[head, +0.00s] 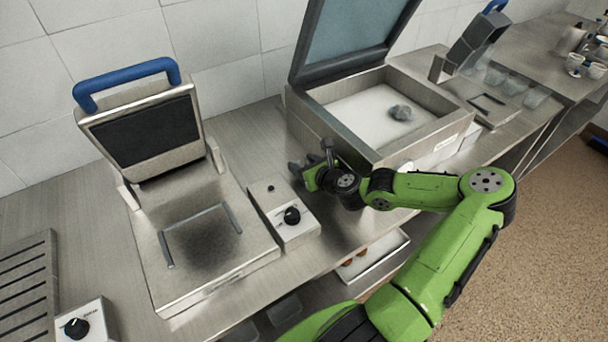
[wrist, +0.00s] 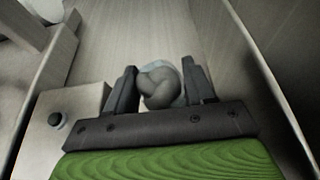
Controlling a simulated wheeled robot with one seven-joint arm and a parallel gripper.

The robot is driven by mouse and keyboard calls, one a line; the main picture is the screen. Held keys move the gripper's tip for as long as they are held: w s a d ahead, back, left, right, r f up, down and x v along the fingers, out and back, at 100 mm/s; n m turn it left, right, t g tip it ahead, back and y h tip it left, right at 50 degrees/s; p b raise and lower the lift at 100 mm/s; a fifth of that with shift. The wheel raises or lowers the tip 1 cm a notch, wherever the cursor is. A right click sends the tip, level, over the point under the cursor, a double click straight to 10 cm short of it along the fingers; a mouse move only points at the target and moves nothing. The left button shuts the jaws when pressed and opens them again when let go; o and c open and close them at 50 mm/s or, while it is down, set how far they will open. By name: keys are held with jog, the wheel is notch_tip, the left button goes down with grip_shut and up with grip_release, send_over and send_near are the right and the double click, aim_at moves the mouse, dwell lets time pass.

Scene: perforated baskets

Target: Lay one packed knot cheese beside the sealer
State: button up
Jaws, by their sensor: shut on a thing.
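The chamber sealer (head: 447,127) stands on the counter with its lid (head: 350,40) raised. One grey packed lump (head: 400,112) lies on its white chamber floor. My gripper (head: 303,172) is low over the counter, just left of the sealer's front left corner. In the wrist view my gripper (wrist: 160,88) is shut on a knot cheese (wrist: 158,86), greyish and twisted, with pale bluish film at its edges. The cheese is hidden or too small to make out in the head view. I cannot tell whether it touches the counter.
A press with a blue handle (head: 125,80) stands open at left, with a small control box (head: 285,215) between it and my gripper. A slotted rack (head: 28,290) lies at far left. Another blue-handled device (head: 475,45) and clear cups stand beyond the sealer.

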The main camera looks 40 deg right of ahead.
notch_tip(320, 180, down, 2)
jog(key=shift+f, duration=0.2)
jog(key=shift+r, duration=0.1)
jog(key=o, duration=1)
jog(key=shift+r, duration=0.1)
jog(key=p+v, duration=0.1)
jog(key=v, duration=1.1)
jog(key=shift+p, duration=0.35)
